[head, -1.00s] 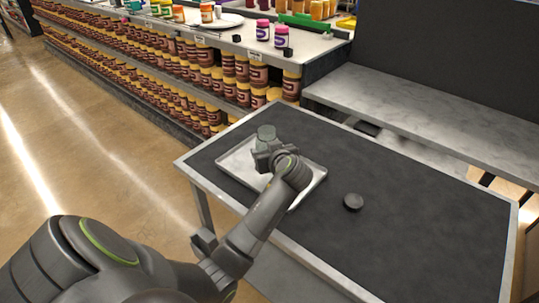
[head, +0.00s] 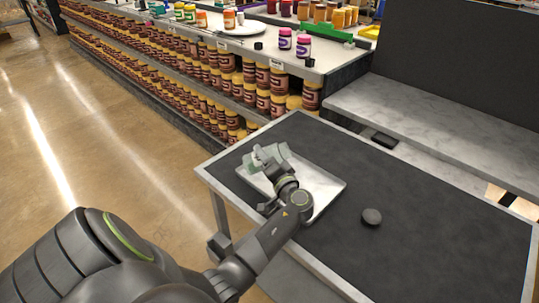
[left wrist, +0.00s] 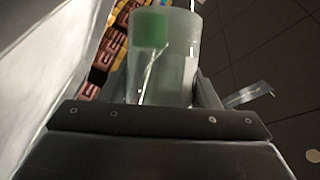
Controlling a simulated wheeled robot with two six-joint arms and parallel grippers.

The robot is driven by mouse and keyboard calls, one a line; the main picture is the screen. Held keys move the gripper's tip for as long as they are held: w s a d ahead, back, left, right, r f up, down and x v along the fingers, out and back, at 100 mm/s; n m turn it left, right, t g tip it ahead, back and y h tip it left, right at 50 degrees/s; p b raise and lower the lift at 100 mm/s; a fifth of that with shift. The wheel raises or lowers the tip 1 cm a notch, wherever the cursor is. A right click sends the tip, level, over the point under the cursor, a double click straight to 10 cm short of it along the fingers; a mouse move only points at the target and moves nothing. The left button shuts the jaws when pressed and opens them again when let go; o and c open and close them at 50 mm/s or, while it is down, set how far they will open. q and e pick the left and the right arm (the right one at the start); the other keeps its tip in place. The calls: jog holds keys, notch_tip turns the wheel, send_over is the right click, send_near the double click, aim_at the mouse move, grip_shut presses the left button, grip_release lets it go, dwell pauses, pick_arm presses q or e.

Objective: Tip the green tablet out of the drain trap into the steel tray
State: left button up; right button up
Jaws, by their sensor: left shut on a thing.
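The drain trap (head: 275,151) is a clear, pale cup-like vessel. My left gripper (head: 268,160) is shut on it and holds it tilted onto its side above the steel tray (head: 325,183). In the left wrist view the trap (left wrist: 178,62) stands between the fingers. The green tablet (left wrist: 148,28) shows through its wall near the end farthest from the camera. I cannot tell which way the mouth faces. The tray lies on the dark table, partly covered by my left arm; no tablet shows on its visible part. My right gripper is not in view.
A dark round cap (head: 371,216) lies on the table (head: 430,235) right of the tray. The table's right half is otherwise clear. A grey shelf (head: 430,120) runs behind it. Store shelves with several jars (head: 263,98) stand beyond the table's far left corner.

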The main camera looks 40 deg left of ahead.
aim_at(270, 146)
pick_arm(q)
jog(key=m+p, duration=0.1)
jog(key=r+m+t+y, duration=0.1)
jog(key=m, duration=0.1)
jog(key=shift+s+a+p, duration=0.1)
jog(key=shift+a+p, duration=0.05)
jog(key=shift+p, duration=0.2)
jog(key=shift+d+f+m+t+b, duration=0.2)
jog(key=shift+m+t+b, duration=0.5)
jog(key=shift+m, duration=0.3)
jog(key=m, duration=0.2)
jog(key=w+r+m+t, duration=0.1)
jog(key=shift+d+y+b, duration=0.3)
jog(key=m, duration=0.1)
jog(key=m+t, duration=0.1)
jog(key=r+m+t, duration=0.1)
jog(key=shift+w+d+m, duration=0.25)
jog(key=shift+d+m, duration=0.1)
jog(key=shift+m, duration=0.05)
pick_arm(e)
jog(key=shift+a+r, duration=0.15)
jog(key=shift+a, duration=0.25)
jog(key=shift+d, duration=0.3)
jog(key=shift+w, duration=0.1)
